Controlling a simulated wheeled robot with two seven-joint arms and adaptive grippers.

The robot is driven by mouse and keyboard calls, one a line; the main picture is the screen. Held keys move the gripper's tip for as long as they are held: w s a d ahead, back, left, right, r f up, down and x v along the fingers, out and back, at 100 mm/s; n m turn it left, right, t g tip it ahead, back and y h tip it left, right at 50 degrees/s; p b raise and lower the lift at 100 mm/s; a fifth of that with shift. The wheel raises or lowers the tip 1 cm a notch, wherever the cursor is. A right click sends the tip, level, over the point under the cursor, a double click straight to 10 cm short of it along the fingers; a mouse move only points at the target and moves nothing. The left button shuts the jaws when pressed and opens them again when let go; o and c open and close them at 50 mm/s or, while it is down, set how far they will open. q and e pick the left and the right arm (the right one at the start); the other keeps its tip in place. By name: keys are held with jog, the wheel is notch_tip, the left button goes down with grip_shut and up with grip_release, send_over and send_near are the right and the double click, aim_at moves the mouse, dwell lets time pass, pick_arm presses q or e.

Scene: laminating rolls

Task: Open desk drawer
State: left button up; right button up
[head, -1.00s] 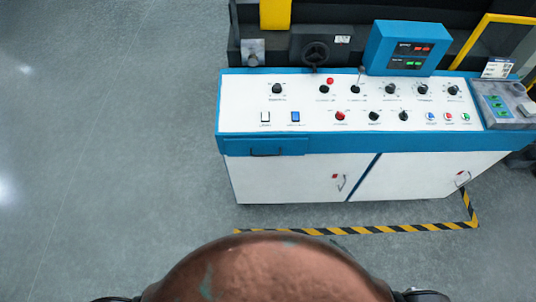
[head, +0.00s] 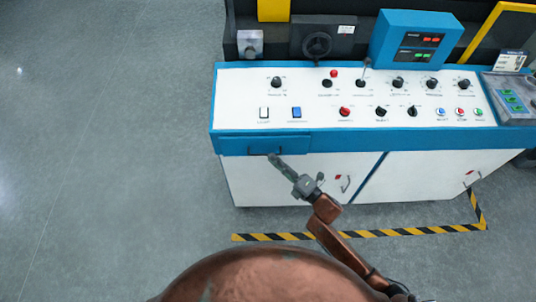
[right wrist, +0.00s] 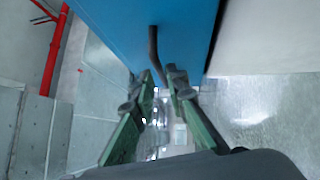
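The desk drawer (head: 235,145) is a blue front at the left end of the console, and it looks closed, flush with the blue band. Its dark bar handle (head: 265,151) is at the lower edge of that front. My right gripper (head: 273,158) reaches up to the handle from below. In the right wrist view, the handle (right wrist: 154,45) stands on the blue face, and its near end lies between the two spread green fingers of the right gripper (right wrist: 160,74). The fingers look apart; contact with the handle cannot be told. My left gripper is out of view.
The white console top (head: 380,95) carries several knobs and buttons. White cabinet doors (head: 262,180) with handles are below the drawer. A yellow-black floor stripe (head: 370,233) runs in front. The floor at left is clear.

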aim_at(268, 154)
jog(key=x, duration=0.3)
jog(key=shift+w+a, duration=0.2)
jog(key=shift+w, duration=0.05)
grip_shut()
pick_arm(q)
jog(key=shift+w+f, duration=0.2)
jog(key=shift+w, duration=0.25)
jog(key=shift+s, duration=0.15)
pick_arm(e)
jog(key=shift+a, duration=0.1)
